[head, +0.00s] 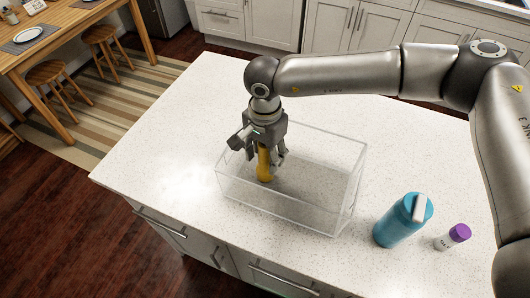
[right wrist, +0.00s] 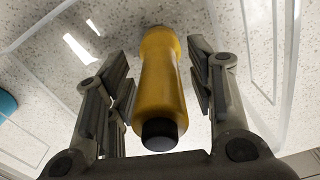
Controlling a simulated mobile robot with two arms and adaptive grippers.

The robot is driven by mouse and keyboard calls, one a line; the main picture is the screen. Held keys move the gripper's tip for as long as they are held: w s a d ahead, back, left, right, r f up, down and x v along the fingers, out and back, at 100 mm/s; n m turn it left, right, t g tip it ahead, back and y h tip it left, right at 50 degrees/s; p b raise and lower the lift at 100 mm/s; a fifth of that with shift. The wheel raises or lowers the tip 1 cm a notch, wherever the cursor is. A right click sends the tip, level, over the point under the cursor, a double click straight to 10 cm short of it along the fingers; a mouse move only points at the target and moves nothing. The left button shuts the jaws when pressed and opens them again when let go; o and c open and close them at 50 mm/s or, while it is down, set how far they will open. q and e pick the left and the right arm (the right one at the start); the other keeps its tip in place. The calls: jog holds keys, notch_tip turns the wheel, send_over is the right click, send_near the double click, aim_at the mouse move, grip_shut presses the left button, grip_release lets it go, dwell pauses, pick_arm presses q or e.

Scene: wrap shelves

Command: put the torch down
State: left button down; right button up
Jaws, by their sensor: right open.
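The torch (head: 264,164) is yellow with a black end. It stands roughly upright inside the clear box (head: 335,217), towards its left part. In the right wrist view the torch (right wrist: 161,85) lies between the two fingers, with a visible gap on each side. My right gripper (head: 268,152) is open around the torch, reaching down into the box from above; its fingers also show in the right wrist view (right wrist: 160,92). The torch's foot looks to be on or near the box floor; I cannot tell for sure. My left gripper is not in view.
A blue bottle (head: 398,222) and a small white tube with a purple cap (head: 457,236) are on the white counter (head: 165,150) right of the box. The counter's left part is clear. A wooden table (head: 70,35) with stools stands beyond, at the upper left.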

jog(key=shift+w+r+b, duration=0.1)
jog(key=shift+r+b, duration=0.2)
jog(key=shift+r, duration=0.2)
notch_tip(320, 180, up, 10)
jog(key=shift+f+b, duration=0.1)
jog(key=shift+b, duration=1.15)
jog(key=shift+r, duration=0.7)
